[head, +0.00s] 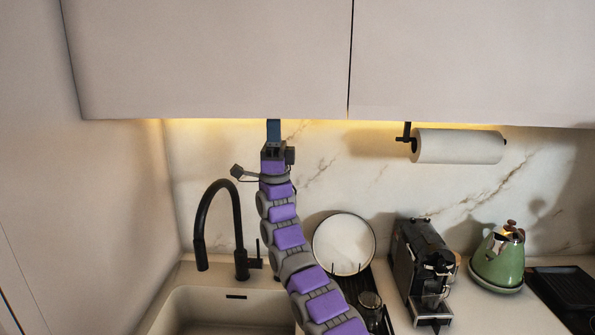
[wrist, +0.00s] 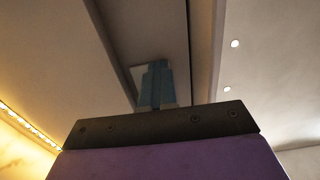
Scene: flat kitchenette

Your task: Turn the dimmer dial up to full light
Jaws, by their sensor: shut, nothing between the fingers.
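No dimmer dial can be made out in either view; the fingers or the cabinet edge may hide it. My gripper (head: 273,130) reaches up to the lower edge of the left upper cabinet (head: 215,60), and its tips may be hidden behind that edge. In the wrist view the blue fingers (wrist: 155,84) are together, shut with nothing between them. They point up toward the cabinet underside, in front of a paler flat patch (wrist: 175,57). I cannot tell whether they touch anything. A warm light strip (wrist: 22,126) glows at the lower left.
A black faucet (head: 238,225) and sink (head: 220,305) are left of my arm. A paper towel roll (head: 458,146) hangs at right. A round plate (head: 343,244), coffee machine (head: 425,270) and green kettle (head: 498,258) stand on the counter. A wall bounds the left.

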